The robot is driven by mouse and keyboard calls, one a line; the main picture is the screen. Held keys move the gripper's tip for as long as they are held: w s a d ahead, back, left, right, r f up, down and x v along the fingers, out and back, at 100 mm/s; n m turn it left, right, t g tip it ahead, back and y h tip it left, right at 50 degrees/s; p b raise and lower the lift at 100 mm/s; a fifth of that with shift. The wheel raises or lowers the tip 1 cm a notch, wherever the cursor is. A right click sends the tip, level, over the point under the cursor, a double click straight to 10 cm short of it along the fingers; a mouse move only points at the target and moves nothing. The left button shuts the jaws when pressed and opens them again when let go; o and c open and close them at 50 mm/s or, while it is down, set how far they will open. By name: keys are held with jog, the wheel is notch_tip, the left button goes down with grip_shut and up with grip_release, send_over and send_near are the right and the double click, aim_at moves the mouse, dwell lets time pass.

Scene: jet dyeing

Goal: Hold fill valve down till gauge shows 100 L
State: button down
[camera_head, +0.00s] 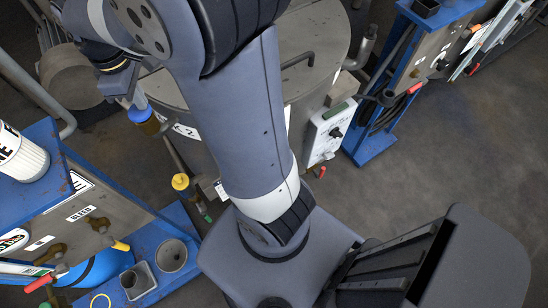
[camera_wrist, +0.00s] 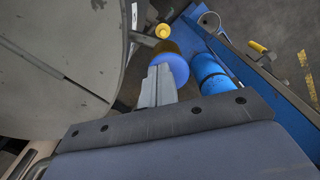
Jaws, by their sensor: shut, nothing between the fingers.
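A round blue-topped knob (camera_head: 142,114) with a brass-coloured side stands beside the large grey vessel (camera_head: 318,30); I take it for the fill valve, but no label on it is readable. In the wrist view the blue knob (camera_wrist: 169,65) is just beyond my fingertips. My gripper (camera_head: 139,100) is shut and empty, with its fingers (camera_wrist: 158,74) overlapping the near edge of the knob. I cannot tell whether they touch it. A yellow-topped knob (camera_head: 180,182) stands nearby, also in the wrist view (camera_wrist: 163,31). No litre gauge reading is legible.
A blue-framed bench (camera_head: 52,150) at the left carries a white canister (camera_head: 20,158), valves and a panel labelled BLEED. A white control box (camera_head: 328,132) hangs on the vessel's right. A blue stand (camera_head: 372,142) is farther right.

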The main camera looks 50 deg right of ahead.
dwell(0.5)
notch_tip(320, 180, up, 3)
jog(key=p, duration=0.3)
jog(key=shift+r, duration=0.1)
notch_tip(320, 180, up, 4)
jog(key=p, duration=0.3)
jog(key=shift+p, duration=0.3)
jog(key=shift+a, duration=0.1)
